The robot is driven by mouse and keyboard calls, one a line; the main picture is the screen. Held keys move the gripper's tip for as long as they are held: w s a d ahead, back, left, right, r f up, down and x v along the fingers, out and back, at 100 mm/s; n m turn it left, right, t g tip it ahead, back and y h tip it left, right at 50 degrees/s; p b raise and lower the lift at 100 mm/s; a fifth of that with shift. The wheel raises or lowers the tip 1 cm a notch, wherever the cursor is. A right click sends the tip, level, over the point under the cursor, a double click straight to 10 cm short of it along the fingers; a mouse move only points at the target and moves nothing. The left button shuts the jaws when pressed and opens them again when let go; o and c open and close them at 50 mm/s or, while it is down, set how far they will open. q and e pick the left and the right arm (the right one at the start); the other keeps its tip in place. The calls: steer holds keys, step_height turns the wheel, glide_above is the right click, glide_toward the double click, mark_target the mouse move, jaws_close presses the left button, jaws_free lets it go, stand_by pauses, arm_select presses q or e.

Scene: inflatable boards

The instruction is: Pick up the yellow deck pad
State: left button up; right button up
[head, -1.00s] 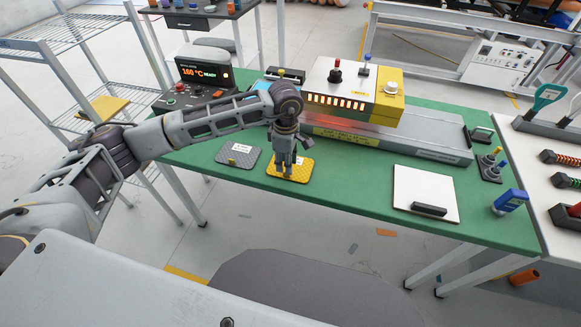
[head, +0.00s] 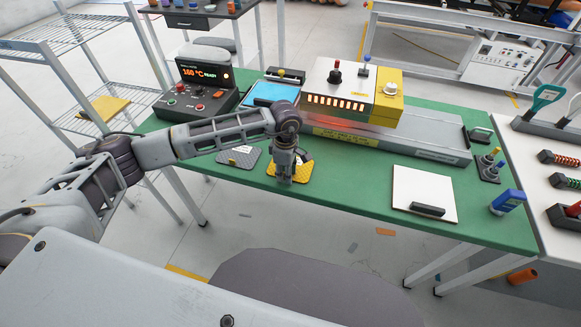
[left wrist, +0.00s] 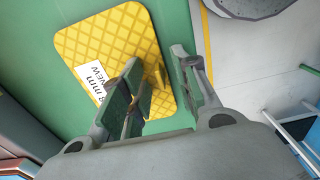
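The yellow deck pad (head: 303,174) lies flat near the front edge of the green table. In the left wrist view the pad (left wrist: 100,38) has a diamond pattern, a white label (left wrist: 91,80) and a small raised yellow tab (left wrist: 155,74). My left gripper (head: 284,180) points down over the pad and hides part of it. In the left wrist view its fingers (left wrist: 157,62) are apart, one on each side of the tab, with gaps visible. My right gripper is not in view.
A grey pad (head: 240,157) lies just left of the yellow one. The heater machine (head: 338,90) and its long grey bed (head: 430,142) stand behind. A white board (head: 424,186) with a black handle lies to the right. Green table (head: 345,180) between is clear.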

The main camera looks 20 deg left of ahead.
arm_select(q)
steer(key=shift+c, duration=0.2)
jaws_close()
steer(key=shift+r, duration=0.1)
stand_by(0.4)
step_height(320, 180, up, 10)
steer(key=shift+b, duration=0.45)
stand_by(0.5)
